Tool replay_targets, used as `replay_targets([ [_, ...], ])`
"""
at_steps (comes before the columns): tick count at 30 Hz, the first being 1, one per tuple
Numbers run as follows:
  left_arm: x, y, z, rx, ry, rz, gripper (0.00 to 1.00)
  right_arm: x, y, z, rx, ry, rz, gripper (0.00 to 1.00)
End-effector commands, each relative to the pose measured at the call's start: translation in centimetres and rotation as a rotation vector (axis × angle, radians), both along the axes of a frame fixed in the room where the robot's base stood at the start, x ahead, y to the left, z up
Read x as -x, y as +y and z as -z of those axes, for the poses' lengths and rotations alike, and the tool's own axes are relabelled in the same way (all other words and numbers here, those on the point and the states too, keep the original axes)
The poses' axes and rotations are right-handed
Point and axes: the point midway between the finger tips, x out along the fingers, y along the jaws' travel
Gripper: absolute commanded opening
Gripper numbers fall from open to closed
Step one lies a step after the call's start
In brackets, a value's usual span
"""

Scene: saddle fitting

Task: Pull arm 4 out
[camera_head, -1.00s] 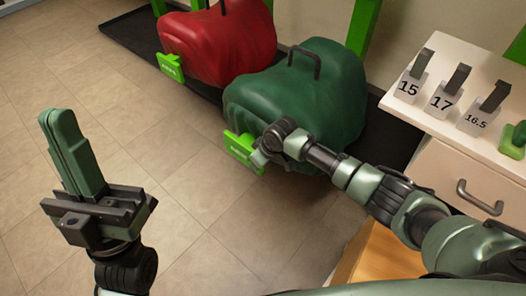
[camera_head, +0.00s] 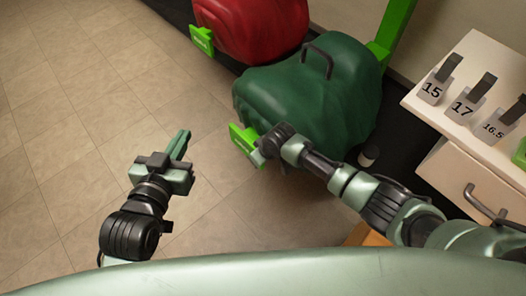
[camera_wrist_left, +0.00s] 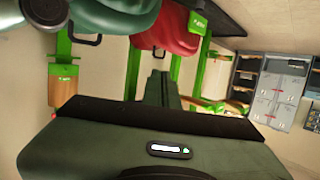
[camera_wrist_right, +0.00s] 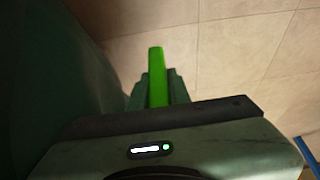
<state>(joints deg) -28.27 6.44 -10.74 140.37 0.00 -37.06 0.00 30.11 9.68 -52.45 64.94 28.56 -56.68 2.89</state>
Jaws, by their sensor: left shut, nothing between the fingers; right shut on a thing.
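A dark green draped cover (camera_head: 310,95) with a black handle on top hangs over a stand arm. A bright green plate (camera_head: 240,138) sticks out at its front; its label is too small to read. My right gripper (camera_head: 262,152) is at this plate, and the right wrist view shows its fingers shut on a green bar (camera_wrist_right: 157,78). My left gripper (camera_head: 182,144) is shut and empty, left of the plate above the floor. Its closed fingers show in the left wrist view (camera_wrist_left: 161,88).
A red cover (camera_head: 255,25) with its own green plate (camera_head: 202,40) hangs behind. A white cabinet (camera_head: 450,110) with numbered blocks stands at the right. A green post (camera_head: 395,30) rises behind the green cover. The tiled floor at left is clear.

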Motion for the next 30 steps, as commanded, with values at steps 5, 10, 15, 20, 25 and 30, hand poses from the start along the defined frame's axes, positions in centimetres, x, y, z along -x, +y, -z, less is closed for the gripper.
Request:
replay_targets([
  [5, 0.7, 0.4, 1.5, -0.019, 0.082, -0.006, 0.0, 0.5, 0.5, 0.0, -0.001, 0.003, -0.001, 0.0],
  [10, 0.9, 0.5, 2.0, -0.025, 0.106, -0.007, 0.0, 0.5, 0.6, 0.1, 0.0, 0.003, -0.001, 0.0],
  [15, 1.0, 0.5, 2.0, -0.025, 0.107, -0.007, 0.0, 0.5, 0.5, 0.1, 0.0, 0.002, 0.001, 0.0],
  [20, 0.9, 0.5, 2.0, -0.025, 0.106, -0.007, 0.0, 0.4, 0.5, 0.0, 0.0, 0.001, 0.001, 0.27],
  [25, 0.9, 0.5, 2.0, -0.025, 0.106, -0.007, 0.0, 0.4, 0.5, 0.0, 0.0, 0.0, 0.001, 0.4],
  [30, 0.9, 0.5, 2.0, -0.025, 0.105, -0.007, 0.0, 0.4, 0.5, 0.0, 0.0, 0.0, 0.0, 0.4],
])
